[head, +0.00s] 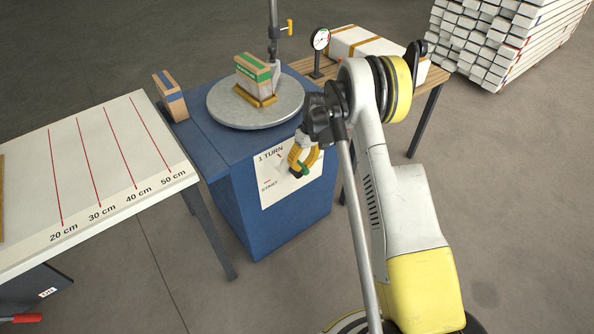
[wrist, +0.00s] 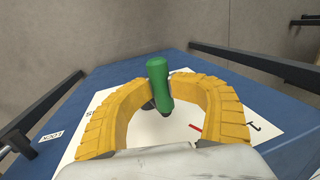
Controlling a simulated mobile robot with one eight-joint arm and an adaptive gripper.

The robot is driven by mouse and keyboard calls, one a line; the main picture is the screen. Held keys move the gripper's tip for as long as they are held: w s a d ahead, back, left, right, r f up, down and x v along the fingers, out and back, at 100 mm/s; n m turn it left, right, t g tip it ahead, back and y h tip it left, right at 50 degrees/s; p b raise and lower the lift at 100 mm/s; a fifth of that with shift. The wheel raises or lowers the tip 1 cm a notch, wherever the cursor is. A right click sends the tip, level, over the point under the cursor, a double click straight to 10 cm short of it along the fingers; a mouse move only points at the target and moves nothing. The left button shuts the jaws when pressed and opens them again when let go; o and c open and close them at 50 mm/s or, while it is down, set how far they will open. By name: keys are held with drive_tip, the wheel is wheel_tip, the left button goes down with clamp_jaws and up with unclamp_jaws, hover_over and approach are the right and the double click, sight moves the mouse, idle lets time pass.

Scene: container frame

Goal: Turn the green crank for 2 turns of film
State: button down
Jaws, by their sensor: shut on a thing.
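The green crank handle (wrist: 158,82) stands between the two yellow fingers of my gripper (wrist: 160,90) in the wrist view. The fingers are closed on it from both sides. In the head view my gripper (head: 303,166) is at the front face of the blue cabinet (head: 245,215), and only a bit of green shows at its tips. A white sheet (head: 280,185) on that face reads "1 TURN" and "START". The crank's arm and hub are mostly hidden. On top, a round grey turntable (head: 222,112) carries a box (head: 255,72) with a green band.
A post (head: 273,35) with a yellow knob stands behind the turntable. A small cardboard box (head: 170,98) sits at the cabinet's left corner. A white table (head: 85,175) with centimetre lines is at left. A wooden bench (head: 428,88) with a dial gauge (head: 320,40) is behind.

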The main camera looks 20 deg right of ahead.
drive_tip(key=shift+d+f+y, duration=0.1)
drive_tip(key=shift+d+y, duration=0.2)
drive_tip(key=shift+d, duration=0.1)
drive_tip(key=shift+a+y, duration=0.2)
drive_tip(key=shift+y, duration=0.1)
drive_tip(key=c, duration=1.2)
unclamp_jaws()
drive_tip(key=shift+d, duration=0.1)
drive_tip(key=shift+c, duration=0.2)
drive_tip(key=v, duration=1.2)
drive_tip(key=shift+w, duration=0.2)
